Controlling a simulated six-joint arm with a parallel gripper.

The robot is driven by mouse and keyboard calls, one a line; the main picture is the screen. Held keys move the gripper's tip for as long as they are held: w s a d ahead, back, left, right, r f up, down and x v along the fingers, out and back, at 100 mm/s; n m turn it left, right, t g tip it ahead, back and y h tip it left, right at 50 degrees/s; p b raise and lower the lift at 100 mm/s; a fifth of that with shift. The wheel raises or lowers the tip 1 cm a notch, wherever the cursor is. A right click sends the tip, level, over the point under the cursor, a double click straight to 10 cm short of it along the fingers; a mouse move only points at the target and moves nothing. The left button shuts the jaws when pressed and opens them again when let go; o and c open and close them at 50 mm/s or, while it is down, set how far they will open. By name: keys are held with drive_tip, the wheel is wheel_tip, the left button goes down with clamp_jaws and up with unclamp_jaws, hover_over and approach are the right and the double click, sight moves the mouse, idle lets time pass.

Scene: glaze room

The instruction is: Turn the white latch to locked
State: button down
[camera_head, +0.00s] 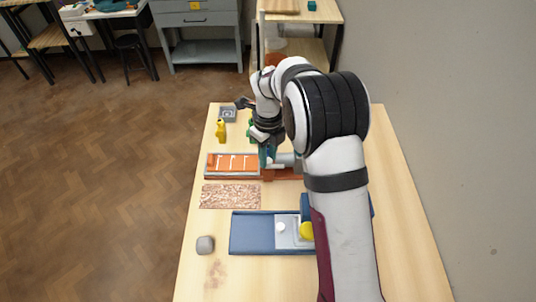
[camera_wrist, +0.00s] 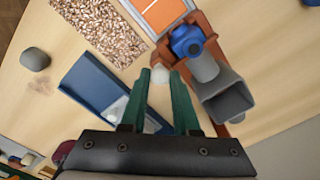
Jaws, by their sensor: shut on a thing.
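My gripper has two green fingers, and their tips (camera_wrist: 161,75) are closed around a small white rounded piece, the white latch (camera_wrist: 158,72). Only the part of the latch between the fingertips shows, so its angle and any lock mark cannot be read. In the head view my gripper (camera_head: 267,160) points down beside a red-orange base (camera_head: 283,175). The latch cannot be made out there. The wrist view shows the base (camera_wrist: 215,55) just beyond the right finger, with a blue round part (camera_wrist: 187,40) and a grey funnel-like part (camera_wrist: 222,92).
An orange-filled tray (camera_head: 232,165) and a speckled mat (camera_head: 230,196) lie to the left. A blue tray (camera_head: 252,233) with a white knob (camera_head: 280,227) sits nearer, with a grey lump (camera_head: 205,244) beside it. A yellow bottle (camera_head: 221,131) stands farther back.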

idle(0.4)
drive_tip(key=n, duration=0.8)
drive_tip(key=shift+n, duration=0.4)
drive_tip(key=n, duration=0.9)
idle(0.4)
drive_tip(key=c, duration=0.7)
unclamp_jaws()
drive_tip(key=shift+o, duration=0.2)
